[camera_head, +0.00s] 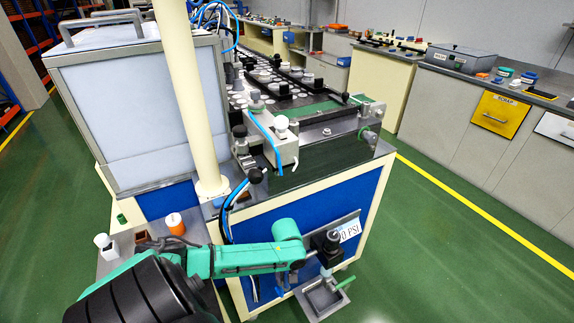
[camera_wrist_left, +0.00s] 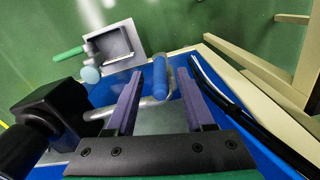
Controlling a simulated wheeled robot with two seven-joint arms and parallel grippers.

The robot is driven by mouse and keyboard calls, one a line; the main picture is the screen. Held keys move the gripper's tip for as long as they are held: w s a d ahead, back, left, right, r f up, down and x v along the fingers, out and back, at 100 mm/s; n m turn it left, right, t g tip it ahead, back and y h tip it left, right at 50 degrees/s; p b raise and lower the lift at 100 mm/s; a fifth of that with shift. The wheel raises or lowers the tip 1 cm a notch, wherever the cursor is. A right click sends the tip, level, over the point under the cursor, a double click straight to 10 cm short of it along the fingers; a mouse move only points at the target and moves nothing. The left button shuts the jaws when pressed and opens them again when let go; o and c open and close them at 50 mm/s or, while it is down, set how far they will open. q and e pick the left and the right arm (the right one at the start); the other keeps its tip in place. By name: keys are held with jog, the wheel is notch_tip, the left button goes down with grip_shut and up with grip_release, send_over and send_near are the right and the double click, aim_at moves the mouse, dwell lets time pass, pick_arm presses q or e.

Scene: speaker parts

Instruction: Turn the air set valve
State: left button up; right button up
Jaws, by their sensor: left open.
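The air set valve assembly, with a black regulator (camera_head: 326,243), is on the front of the blue-panelled machine, beside a sign reading "PSI". In the left wrist view the black regulator (camera_wrist_left: 52,108) is at the left. A blue handle (camera_wrist_left: 161,76) on a grey pipe shows between the two purple fingers of my left gripper (camera_wrist_left: 159,85). The fingers are open and spread to either side of it. I cannot tell whether they touch it. In the head view my left arm reaches the valve area, and its fingers are mostly hidden. My right gripper is not in view.
A metal tray (camera_head: 322,297) with a green handle (camera_head: 343,283) is below the regulator. In the wrist view black hoses (camera_wrist_left: 222,92) run right of the fingers. Green floor is clear at the right.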

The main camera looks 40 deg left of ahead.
aim_at(286, 280)
pick_arm(q)
notch_tip(286, 280, down, 4)
jog(key=shift+b, duration=0.35)
jog(key=shift+c, duration=0.2)
grip_shut()
dwell(1.0)
